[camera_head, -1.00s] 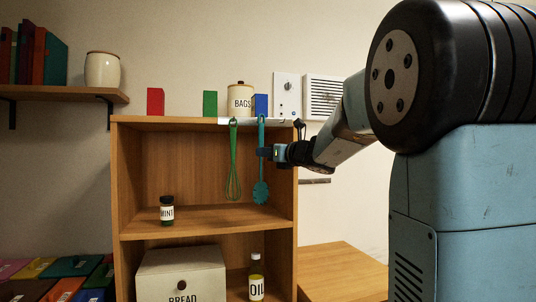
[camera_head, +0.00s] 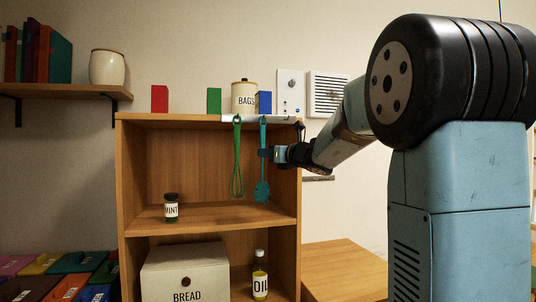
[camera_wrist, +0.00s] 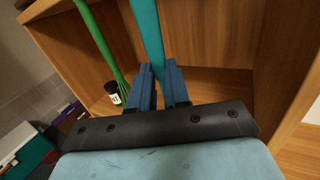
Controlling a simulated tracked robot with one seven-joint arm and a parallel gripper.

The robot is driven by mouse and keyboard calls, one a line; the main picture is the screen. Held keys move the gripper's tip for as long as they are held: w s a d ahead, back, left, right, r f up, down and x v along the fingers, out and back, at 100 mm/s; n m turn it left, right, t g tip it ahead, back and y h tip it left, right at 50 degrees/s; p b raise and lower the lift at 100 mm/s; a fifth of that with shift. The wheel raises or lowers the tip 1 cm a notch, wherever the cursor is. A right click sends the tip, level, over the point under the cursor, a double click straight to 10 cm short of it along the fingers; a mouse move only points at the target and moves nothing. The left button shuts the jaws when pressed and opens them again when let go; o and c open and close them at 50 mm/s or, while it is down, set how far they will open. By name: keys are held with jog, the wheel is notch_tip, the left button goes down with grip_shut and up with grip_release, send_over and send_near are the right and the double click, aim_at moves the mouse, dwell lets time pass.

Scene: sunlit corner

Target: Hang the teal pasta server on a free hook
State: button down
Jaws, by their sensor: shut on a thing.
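The teal pasta server (camera_head: 262,188) is upright, head down, in front of the open upper compartment of the wooden shelf unit. My gripper (camera_head: 266,153) is shut on its handle, coming from the right. In the wrist view the teal handle (camera_wrist: 148,40) runs between the two blue fingers (camera_wrist: 160,85). The handle's top end is at the white hook rail (camera_head: 240,119) along the top front edge; I cannot tell whether it sits on a hook. A green whisk (camera_head: 238,170) hangs from the rail just to the left.
A mint jar (camera_head: 171,208) stands on the middle shelf. A bread box (camera_head: 186,272) and an oil bottle (camera_head: 260,274) are below. A bags canister (camera_head: 243,97) and red, green and blue blocks stand on top. The unit's right side wall (camera_head: 286,180) is close to my gripper.

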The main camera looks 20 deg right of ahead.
dwell(0.4)
jog(key=c, duration=1)
grip_release()
jog(key=v, duration=1.4)
jog(key=s+a+f+n+g+h, duration=0.2)
jog(key=s+a+f+n+g, duration=0.6)
jog(key=s+a+f+n, duration=0.55)
jog(key=s+d+f+n+g+h, duration=0.1)
jog(key=s+d+f+n+h, duration=0.1)
jog(key=s+f+n, duration=0.1)
jog(key=s+d+f+n+h, duration=0.2)
jog(key=s+f+n, duration=0.2)
jog(key=s+n, duration=0.2)
jog(key=s+d+f+n+g+h, duration=0.1)
jog(key=s+f+n, duration=0.3)
jog(key=n, duration=0.4)
jog(key=shift+s+d+n+g+h, duration=0.3)
jog(key=shift+s+d+h, duration=0.3)
jog(key=shift+h, duration=0.2)
